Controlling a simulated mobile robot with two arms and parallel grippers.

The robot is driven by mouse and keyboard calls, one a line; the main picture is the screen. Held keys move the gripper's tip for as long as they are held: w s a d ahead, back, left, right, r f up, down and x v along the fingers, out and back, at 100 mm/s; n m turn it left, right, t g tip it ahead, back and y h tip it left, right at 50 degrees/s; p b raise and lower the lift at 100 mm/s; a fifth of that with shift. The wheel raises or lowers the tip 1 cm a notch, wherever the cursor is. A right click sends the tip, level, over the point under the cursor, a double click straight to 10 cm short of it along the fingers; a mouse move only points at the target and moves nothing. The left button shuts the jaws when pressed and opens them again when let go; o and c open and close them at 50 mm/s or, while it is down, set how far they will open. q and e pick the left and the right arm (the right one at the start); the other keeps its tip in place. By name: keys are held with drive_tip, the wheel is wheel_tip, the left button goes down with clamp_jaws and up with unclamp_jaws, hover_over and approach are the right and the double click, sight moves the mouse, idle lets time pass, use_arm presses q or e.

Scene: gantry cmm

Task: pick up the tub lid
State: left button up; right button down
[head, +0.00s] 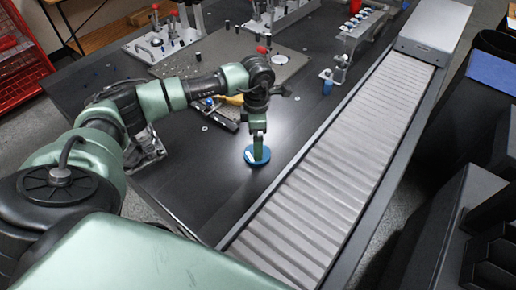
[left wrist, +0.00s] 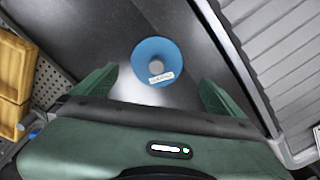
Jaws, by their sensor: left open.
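The tub lid is a round blue disc with a pale centre and a small white label. It lies on the dark table, in the left wrist view (left wrist: 159,50) just ahead of the fingers and centred between them. In the head view the lid (head: 264,158) is partly hidden by my left gripper (head: 257,158), which points down over it. The left gripper's two green fingers (left wrist: 158,88) are spread wide in the left wrist view, with nothing between them. I cannot tell the exact height of the fingertips above the lid. My right gripper is not in view.
A ribbed grey conveyor (head: 325,175) runs along the right of the lid. A grey perforated plate (head: 285,68) with fixtures lies behind, near a blue cylinder (head: 327,86) and a yellow-handled tool (head: 235,99). The dark table (head: 190,190) is clear around the lid.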

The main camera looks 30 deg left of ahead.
use_arm(q)
drive_tip(key=f+b, duration=0.1)
drive_tip(key=f, duration=0.1)
drive_tip(key=f+b, duration=0.3)
drive_tip(key=f, duration=0.2)
drive_tip(key=shift+w+a+f, duration=0.1)
drive_tip(key=shift+w+a, duration=0.1)
drive_tip(key=shift+w, duration=0.05)
drive_tip(key=c, duration=1.3)
